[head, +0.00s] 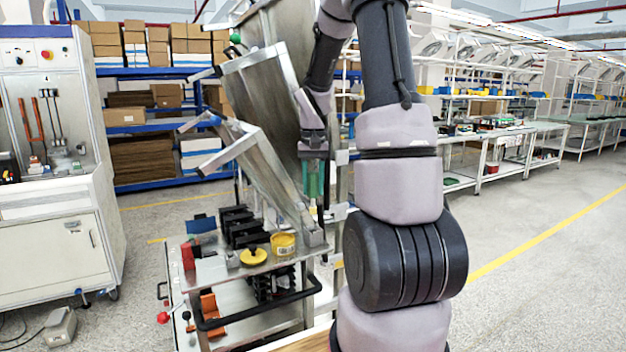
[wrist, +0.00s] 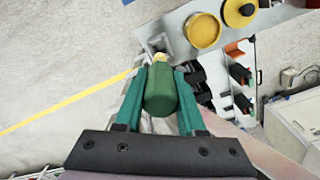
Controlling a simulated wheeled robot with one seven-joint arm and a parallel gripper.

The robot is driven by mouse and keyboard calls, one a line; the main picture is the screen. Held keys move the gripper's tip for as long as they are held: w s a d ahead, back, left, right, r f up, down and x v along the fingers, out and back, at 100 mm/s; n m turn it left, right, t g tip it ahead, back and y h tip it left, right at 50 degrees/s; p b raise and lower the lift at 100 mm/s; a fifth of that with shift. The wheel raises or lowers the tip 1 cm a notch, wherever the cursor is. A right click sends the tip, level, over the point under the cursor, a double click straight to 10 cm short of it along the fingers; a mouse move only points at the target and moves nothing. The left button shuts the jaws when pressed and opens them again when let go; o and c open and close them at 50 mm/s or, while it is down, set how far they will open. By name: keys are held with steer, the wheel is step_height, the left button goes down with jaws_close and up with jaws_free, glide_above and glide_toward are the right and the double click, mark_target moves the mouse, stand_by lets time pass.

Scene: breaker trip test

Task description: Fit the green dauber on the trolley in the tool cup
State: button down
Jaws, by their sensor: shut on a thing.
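My gripper (wrist: 161,72) is shut on the green dauber (wrist: 161,95), which sits between its two green fingers in the wrist view. The dauber has a dark green body with a small pale yellow end pointing away from the palm. The dauber is hard to tell from the green fingers there.
A yellow pot (head: 283,244), a yellow round lid (head: 253,257) and black blocks (head: 238,228) stand on the trolley top. Slanted metal panels (head: 255,165) rise over it. A white cabinet (head: 50,230) with tools stands left. Open floor lies to the right.

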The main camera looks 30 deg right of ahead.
mark_target(313, 207)
steer(key=shift+f, duration=1.75)
steer(key=shift+f, duration=3)
steer(key=shift+c, duration=2.1)
jaws_free()
step_height(313, 207, up, 11)
steer(key=shift+f, duration=0.15)
